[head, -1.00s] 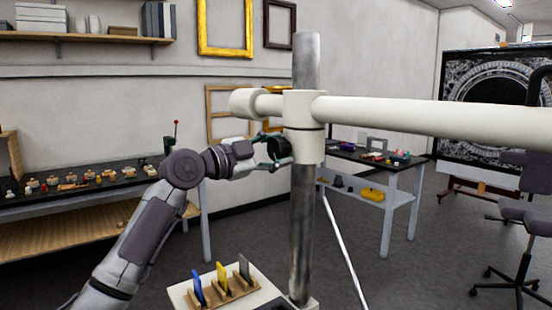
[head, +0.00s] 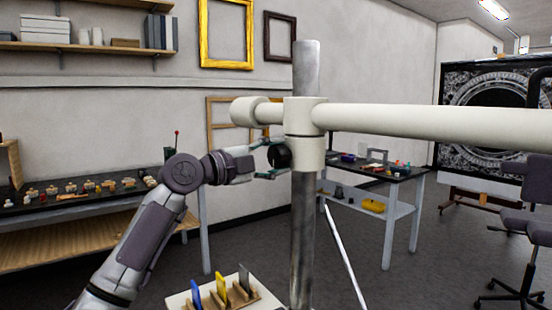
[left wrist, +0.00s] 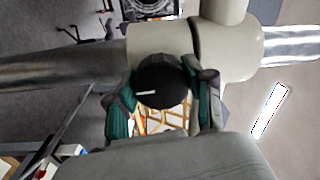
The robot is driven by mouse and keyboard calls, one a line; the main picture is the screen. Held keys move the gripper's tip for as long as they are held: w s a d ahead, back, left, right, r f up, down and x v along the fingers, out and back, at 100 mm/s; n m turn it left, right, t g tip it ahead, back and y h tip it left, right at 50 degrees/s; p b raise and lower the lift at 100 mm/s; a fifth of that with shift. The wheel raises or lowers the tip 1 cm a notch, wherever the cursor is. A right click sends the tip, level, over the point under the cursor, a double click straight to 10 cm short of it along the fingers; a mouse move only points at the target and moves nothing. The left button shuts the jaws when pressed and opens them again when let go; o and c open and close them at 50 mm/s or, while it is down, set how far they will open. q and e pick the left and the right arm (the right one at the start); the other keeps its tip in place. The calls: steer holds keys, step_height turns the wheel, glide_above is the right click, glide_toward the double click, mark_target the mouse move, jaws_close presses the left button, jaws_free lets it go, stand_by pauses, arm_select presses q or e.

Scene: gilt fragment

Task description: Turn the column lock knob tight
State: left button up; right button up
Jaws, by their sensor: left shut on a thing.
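The black lock knob (head: 279,155) sits on the left side of the cream collar (head: 305,133), which rides on the grey metal column (head: 303,230). My left gripper (head: 272,158) reaches in from the left and is shut on the knob. In the left wrist view the round black knob (left wrist: 161,82) lies between the two green-padded fingers (left wrist: 160,95), and a white mark on its face lies nearly level. A cream horizontal arm (head: 420,118) runs right from the collar. My right gripper is not in view.
A rack with blue, yellow and grey cards (head: 222,292) stands below, left of the column. A long workbench (head: 90,203) with small items is at left. Another table (head: 380,170) stands behind, and an office chair (head: 520,225) at right.

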arm_select(q)
steer(key=o, duration=1.2)
steer(key=shift+c, duration=0.2)
steer(key=v, duration=1.2)
